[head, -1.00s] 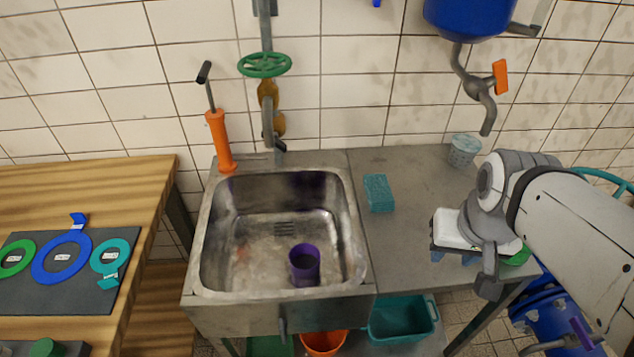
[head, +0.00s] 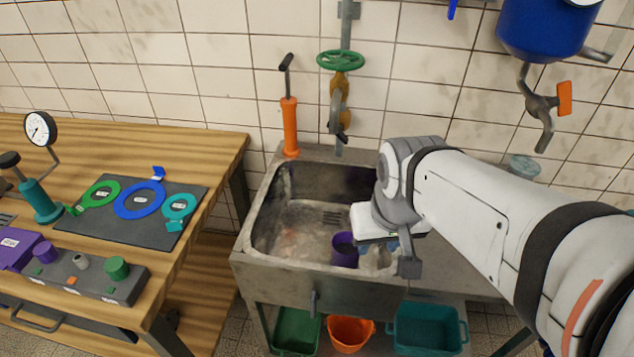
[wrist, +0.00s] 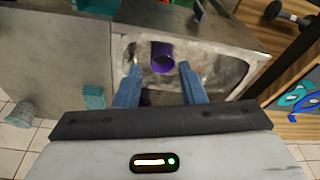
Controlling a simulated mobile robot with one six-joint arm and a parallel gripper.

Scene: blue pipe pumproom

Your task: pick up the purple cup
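The purple cup (head: 344,252) stands in the metal sink (head: 262,207), near its front right. In the wrist view the cup (wrist: 162,57) shows its open mouth, beyond and between my blue fingertips. My gripper (head: 388,249) is over the right part of the sink, just right of the cup in the head view. Its two fingers (wrist: 160,70) are spread apart with nothing held between them. Part of the sink is hidden by my arm in the head view.
A faucet with a green wheel (head: 340,60) and an orange pump (head: 290,127) stand behind the sink. A wooden bench (head: 215,145) is at left. Bins, including an orange one (head: 350,332), sit below. A blue tank (head: 545,30) hangs at upper right.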

